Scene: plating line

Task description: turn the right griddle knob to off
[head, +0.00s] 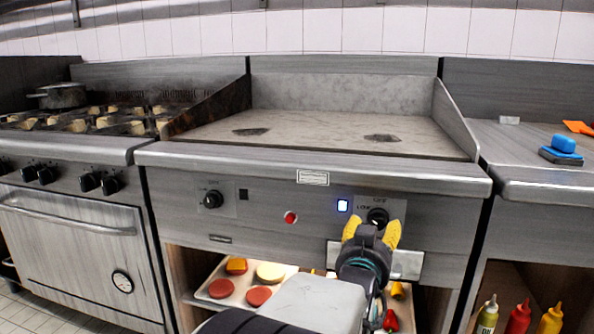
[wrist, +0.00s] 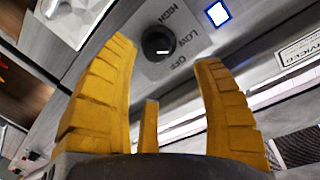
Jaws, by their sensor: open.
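The right griddle knob (head: 377,217) is black and round, on the front panel just right of a lit blue light (head: 342,206). In the wrist view the knob (wrist: 158,42) has a short white mark at its lower edge. HIGH, LOW and OFF labels curve around its right side there. I cannot tell exactly which setting the mark meets. My gripper (head: 373,228) is open, its yellow fingers pointing at the knob. In the wrist view the knob lies between and beyond the fingertips (wrist: 166,54). I see no contact.
The left griddle knob (head: 212,199) and a red light (head: 290,217) are on the same panel. The griddle top (head: 320,125) is above. A shelf below holds a tray (head: 226,297) of food. Sauce bottles (head: 518,318) stand lower right. A blue sponge (head: 563,144) is on the right counter.

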